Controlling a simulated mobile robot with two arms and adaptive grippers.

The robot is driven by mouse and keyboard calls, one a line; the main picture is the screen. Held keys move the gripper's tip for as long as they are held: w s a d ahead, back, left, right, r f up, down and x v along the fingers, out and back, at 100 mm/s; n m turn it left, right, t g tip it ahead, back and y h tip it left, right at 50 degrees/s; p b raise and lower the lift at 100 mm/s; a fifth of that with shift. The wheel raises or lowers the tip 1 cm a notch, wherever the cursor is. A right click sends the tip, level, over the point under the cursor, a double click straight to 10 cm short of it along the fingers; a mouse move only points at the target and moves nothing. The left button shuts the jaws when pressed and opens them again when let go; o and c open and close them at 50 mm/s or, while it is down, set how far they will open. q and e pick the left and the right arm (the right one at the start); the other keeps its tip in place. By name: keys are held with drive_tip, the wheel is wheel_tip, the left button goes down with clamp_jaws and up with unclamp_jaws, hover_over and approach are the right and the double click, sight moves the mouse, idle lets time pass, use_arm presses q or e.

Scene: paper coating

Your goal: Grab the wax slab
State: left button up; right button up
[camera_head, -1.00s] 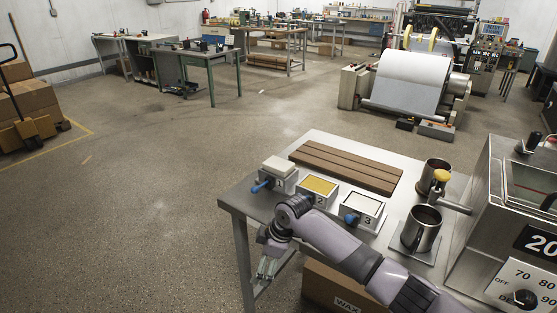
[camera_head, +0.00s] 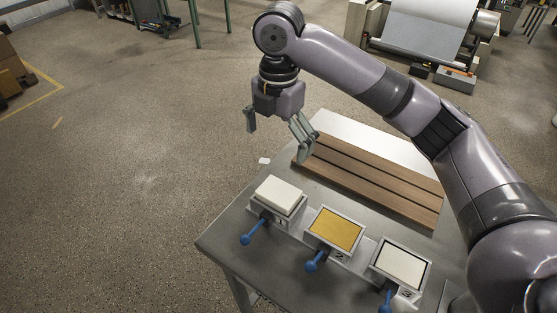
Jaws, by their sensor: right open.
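A thick off-white slab (camera_head: 280,194), which looks like the wax slab, lies on top of the metal holder marked 1 (camera_head: 292,217) near the table's left corner. My right gripper (camera_head: 278,138) is open and empty. It hangs pointing down beyond the slab in the picture, with its fingers spread apart and not touching the slab. One finger shows in front of the far left end of the brown grooved board. My left gripper is not in view.
Holder 2 (camera_head: 318,241) has a yellow face, and holder 3 (camera_head: 414,289) a white one. Blue-knobbed handles (camera_head: 311,266) stick out in front. The brown grooved board (camera_head: 374,178) lies behind the holders. The metal table (camera_head: 236,239) is bare at its left corner.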

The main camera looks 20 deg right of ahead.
drive_tip(key=p, duration=0.2)
hover_over(279, 191)
drive_tip(key=s, duration=0.1)
drive_tip(key=shift+n, duration=0.3)
wheel_tip(279, 191, down, 8)
drive_tip(key=shift+a+f, duration=0.15)
drive_tip(key=shift+f, duration=0.05)
wheel_tip(279, 191, down, 2)
drive_tip(key=shift+w+f, duration=0.1)
drive_tip(key=shift+f, duration=0.4)
drive_tip(key=f, duration=0.1)
drive_tip(key=f+p, duration=0.1)
drive_tip(key=f, duration=0.2)
drive_tip(key=shift+w+f+p, duration=0.35)
drive_tip(key=shift+p, duration=0.05)
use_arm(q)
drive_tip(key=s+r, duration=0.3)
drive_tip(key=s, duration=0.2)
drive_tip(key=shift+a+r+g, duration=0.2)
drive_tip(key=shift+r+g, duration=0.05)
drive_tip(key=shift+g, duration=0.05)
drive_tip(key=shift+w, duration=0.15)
use_arm(e)
drive_tip(key=shift+c, duration=0.5)
